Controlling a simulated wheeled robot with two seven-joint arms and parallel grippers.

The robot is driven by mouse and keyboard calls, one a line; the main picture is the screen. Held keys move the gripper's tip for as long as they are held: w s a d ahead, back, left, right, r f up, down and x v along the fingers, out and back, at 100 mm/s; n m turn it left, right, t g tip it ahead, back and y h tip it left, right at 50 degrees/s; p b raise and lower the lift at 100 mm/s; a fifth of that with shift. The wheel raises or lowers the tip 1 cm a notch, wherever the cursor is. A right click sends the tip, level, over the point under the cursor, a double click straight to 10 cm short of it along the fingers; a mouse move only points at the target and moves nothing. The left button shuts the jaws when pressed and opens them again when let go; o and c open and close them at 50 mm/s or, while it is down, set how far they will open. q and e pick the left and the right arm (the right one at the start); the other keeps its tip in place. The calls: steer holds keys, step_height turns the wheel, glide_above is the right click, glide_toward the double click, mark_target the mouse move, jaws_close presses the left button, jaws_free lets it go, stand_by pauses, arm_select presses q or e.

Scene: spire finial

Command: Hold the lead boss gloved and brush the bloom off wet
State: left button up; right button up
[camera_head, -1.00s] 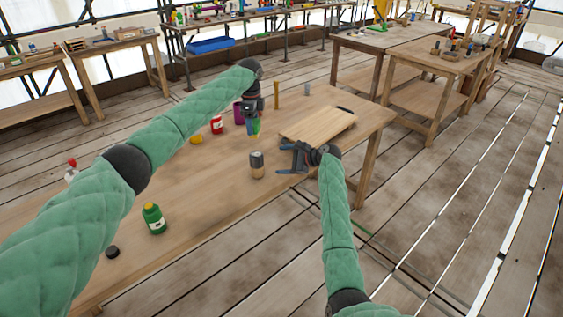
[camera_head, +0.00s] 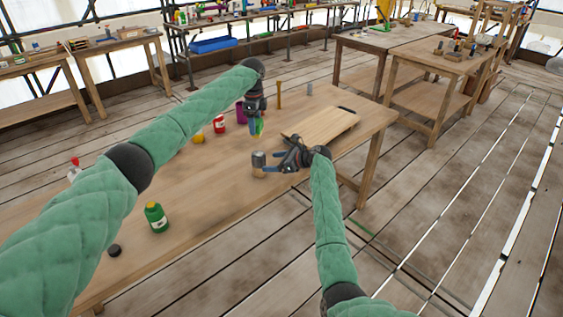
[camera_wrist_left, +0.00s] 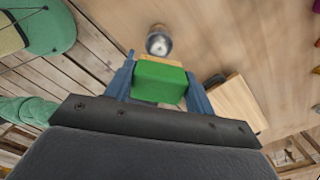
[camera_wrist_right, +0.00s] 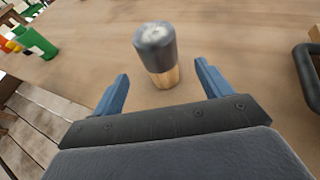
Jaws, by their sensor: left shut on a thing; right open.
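The lead boss (camera_head: 259,157), a dull grey cap on a pale wooden block, stands upright on the bench. It also shows in the right wrist view (camera_wrist_right: 156,45) and the left wrist view (camera_wrist_left: 158,42). My right gripper (camera_head: 270,170) is open beside the boss. Its blue fingers (camera_wrist_right: 163,84) are spread, with the boss standing just beyond their tips; I cannot tell if they touch it. My left gripper (camera_head: 256,124) is shut on a green block with a tan edge (camera_wrist_left: 160,82), likely the brush, held above the bench apart from the boss.
A wooden board (camera_head: 320,123) with a dark handle lies right of the boss. A green bottle (camera_head: 156,217) and a black disc (camera_head: 114,251) stand at the near left. A red can (camera_head: 219,124) and a purple container (camera_head: 241,114) stand farther back. The front middle is clear.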

steer(key=x, duration=0.7)
steer(key=shift+w+a+f, duration=0.1)
steer(key=shift+w+a, duration=0.1)
steer(key=shift+a, duration=0.1)
steer(key=c, duration=1.1)
arm_select(q)
glide_above(257, 153)
steer(key=shift+s+f, duration=0.15)
steer(key=shift+f, duration=3.75)
